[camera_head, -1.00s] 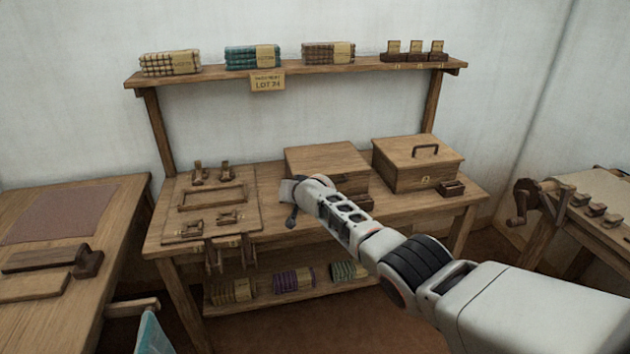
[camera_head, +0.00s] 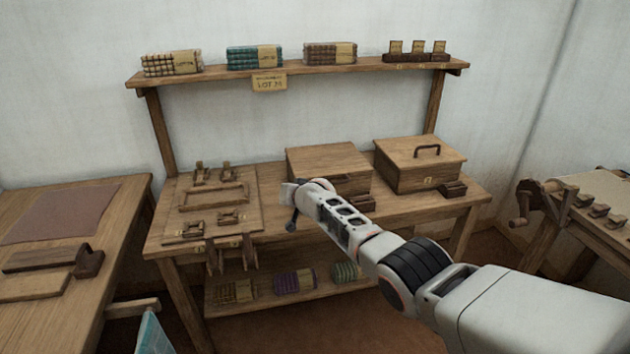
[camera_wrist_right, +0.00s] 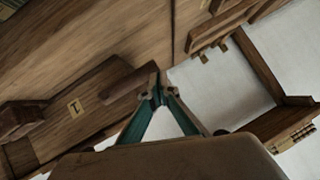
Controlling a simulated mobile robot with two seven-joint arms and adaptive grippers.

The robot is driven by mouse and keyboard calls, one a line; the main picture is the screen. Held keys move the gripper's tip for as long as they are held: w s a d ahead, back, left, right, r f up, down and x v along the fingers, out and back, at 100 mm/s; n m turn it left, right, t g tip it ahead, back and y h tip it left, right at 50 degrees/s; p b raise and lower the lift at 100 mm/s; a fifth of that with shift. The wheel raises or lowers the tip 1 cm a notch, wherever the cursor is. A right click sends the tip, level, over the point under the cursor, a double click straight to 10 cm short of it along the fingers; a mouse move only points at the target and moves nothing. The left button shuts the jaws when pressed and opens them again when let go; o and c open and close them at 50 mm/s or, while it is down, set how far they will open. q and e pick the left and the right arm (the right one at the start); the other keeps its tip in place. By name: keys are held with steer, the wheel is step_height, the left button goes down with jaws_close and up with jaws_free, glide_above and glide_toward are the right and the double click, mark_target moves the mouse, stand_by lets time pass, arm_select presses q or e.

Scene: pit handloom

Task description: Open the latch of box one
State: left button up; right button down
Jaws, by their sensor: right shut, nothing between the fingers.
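Two wooden boxes stand on the table: a left box (camera_head: 325,160) and a right box (camera_head: 415,168) with a dark handle on its lid. My right forearm covers part of the left box's front. In the right wrist view, a wooden face (camera_wrist_right: 95,115) carries a small pale label (camera_wrist_right: 75,108) with a dark mark I cannot read surely. A dark wooden bar (camera_wrist_right: 130,85), seemingly the latch, lies across this face.
Dark blocks (camera_head: 452,190) stand before the boxes. A board with wooden fittings (camera_head: 250,217) lies at the table's left. A shelf (camera_head: 300,73) holds cloth bundles above; more lie on the lower shelf. Benches flank the table. Bare tabletop (camera_head: 415,208) shows right of my arm.

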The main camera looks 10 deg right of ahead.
arm_select(q)
steer(key=shift+y, duration=0.4)
steer(key=a+r+p, duration=0.1)
steer(key=p, duration=0.1)
steer(key=s+a+r+p, duration=0.1)
steer(key=r+p, duration=0.1)
steer(key=p, duration=0.1)
steer(key=shift+s+a+r+p, duration=0.2)
steer(key=shift+a+p, duration=0.05)
steer(key=shift+p, duration=0.1)
arm_select(e)
steer(key=s+r, duration=0.9)
steer(key=shift+r, duration=0.25)
arm_select(q)
steer(key=shift+a, duration=0.15)
arm_select(e)
steer(key=shift+f, duration=0.1)
